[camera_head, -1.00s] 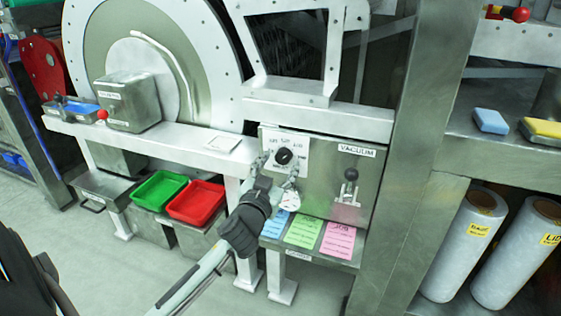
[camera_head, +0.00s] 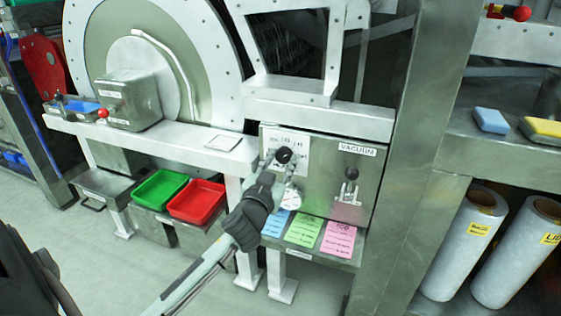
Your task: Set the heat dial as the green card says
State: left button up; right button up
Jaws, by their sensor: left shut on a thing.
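The heat dial (camera_head: 284,155) is a black round knob on a white plate at the left of the steel control panel. My left gripper (camera_head: 281,161) reaches up from below, and its fingers are shut on the dial. The dial's pointer and the plate's small marks are too small or covered to read. The green card (camera_head: 304,230) lies on the shelf below the panel, between a blue card (camera_head: 276,222) partly hidden by my gripper and a pink card (camera_head: 339,239). The green card's print is not legible. My right gripper is not in view.
A lever (camera_head: 350,187) under a VACUUM label sits right of the dial on the same panel. A steel post (camera_head: 409,165) stands right of the panel. Green (camera_head: 159,189) and red (camera_head: 197,201) trays stand at lower left.

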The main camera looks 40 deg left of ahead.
pick_arm(q)
jog(key=shift+m, duration=0.9)
jog(key=m, duration=0.2)
jog(key=shift+m+p, duration=0.3)
jog(key=shift+p, duration=0.05)
jog(key=shift+m, duration=0.8)
jog(key=shift+f+m+t+p, duration=0.1)
jog(key=shift+m+t+p, duration=0.2)
jog(key=shift+m, duration=1.3)
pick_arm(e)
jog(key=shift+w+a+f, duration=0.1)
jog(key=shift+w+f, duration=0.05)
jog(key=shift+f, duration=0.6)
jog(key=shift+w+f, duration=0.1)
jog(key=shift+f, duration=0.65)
